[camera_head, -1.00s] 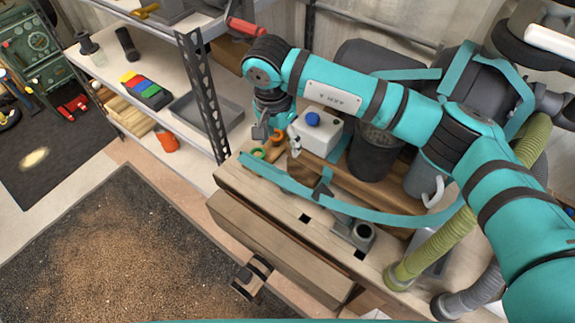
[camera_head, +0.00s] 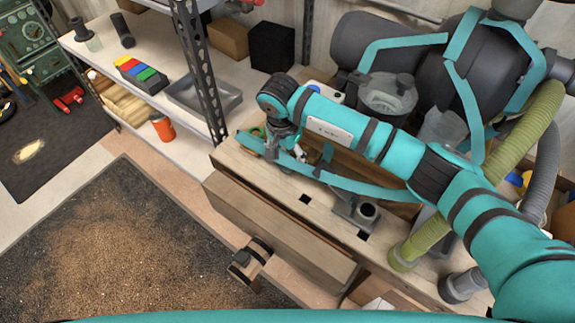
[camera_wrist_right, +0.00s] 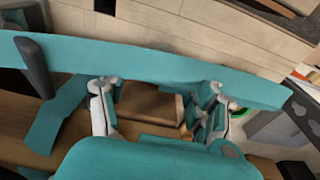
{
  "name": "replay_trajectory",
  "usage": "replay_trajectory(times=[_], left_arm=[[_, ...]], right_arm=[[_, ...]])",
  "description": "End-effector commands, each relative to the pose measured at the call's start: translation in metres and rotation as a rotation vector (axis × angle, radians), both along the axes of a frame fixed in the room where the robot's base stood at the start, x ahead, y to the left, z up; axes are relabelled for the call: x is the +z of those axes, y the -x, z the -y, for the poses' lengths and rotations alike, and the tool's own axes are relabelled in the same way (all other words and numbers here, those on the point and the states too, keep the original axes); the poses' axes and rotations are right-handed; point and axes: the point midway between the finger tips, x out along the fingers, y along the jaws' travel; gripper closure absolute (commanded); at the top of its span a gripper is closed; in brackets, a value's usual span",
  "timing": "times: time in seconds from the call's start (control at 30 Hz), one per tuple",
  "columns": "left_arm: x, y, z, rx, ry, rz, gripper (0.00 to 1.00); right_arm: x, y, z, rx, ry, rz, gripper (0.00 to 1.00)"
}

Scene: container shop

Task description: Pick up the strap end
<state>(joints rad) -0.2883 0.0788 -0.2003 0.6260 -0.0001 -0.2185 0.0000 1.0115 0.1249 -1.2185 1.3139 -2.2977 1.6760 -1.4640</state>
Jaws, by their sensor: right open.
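The teal strap (camera_head: 360,188) runs along the workbench. Its left end (camera_head: 250,143) is near the bench's far left corner, beside a small green ring. In the right wrist view the strap (camera_wrist_right: 150,66) crosses the picture in front of my gripper, with an end at the right. My right gripper (camera_head: 286,150) is low over the bench, close to the strap. In the wrist view this gripper (camera_wrist_right: 156,88) is open, with its two fingertips at the strap's near edge. Whether they touch it I cannot tell. My left gripper is out of view.
The wooden workbench (camera_head: 255,205) has a metal holder (camera_head: 358,212) on it. A white box with a blue cap is mostly behind my arm. Grey drums, a clear container (camera_head: 388,95) and a yellow-green hose (camera_head: 470,190) stand right. A metal shelf post (camera_head: 200,70) rises at the left.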

Motion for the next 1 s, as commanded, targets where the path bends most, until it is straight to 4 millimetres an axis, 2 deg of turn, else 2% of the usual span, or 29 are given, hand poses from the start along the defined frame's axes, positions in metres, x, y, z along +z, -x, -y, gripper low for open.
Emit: replay_trajectory(times=[0.03, 0.17, 0.4, 0.7, 0.87, 1.0], left_arm=[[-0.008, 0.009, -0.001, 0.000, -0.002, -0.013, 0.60], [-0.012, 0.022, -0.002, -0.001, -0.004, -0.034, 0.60], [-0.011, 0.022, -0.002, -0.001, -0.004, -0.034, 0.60], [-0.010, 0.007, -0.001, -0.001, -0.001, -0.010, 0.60], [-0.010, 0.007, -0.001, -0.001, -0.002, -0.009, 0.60], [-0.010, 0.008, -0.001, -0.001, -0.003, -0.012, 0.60]], right_arm=[[-0.011, 0.000, -0.001, 0.000, -0.002, -0.001, 0.37], [-0.018, -0.002, 0.000, 0.000, -0.003, 0.001, 0.37], [-0.017, -0.002, 0.000, 0.001, -0.002, 0.002, 0.38], [-0.017, -0.002, 0.000, 0.001, -0.002, 0.002, 0.77], [-0.017, -0.002, 0.000, 0.000, -0.002, 0.002, 0.98], [-0.016, -0.002, 0.000, 0.000, -0.002, 0.002, 0.99]])
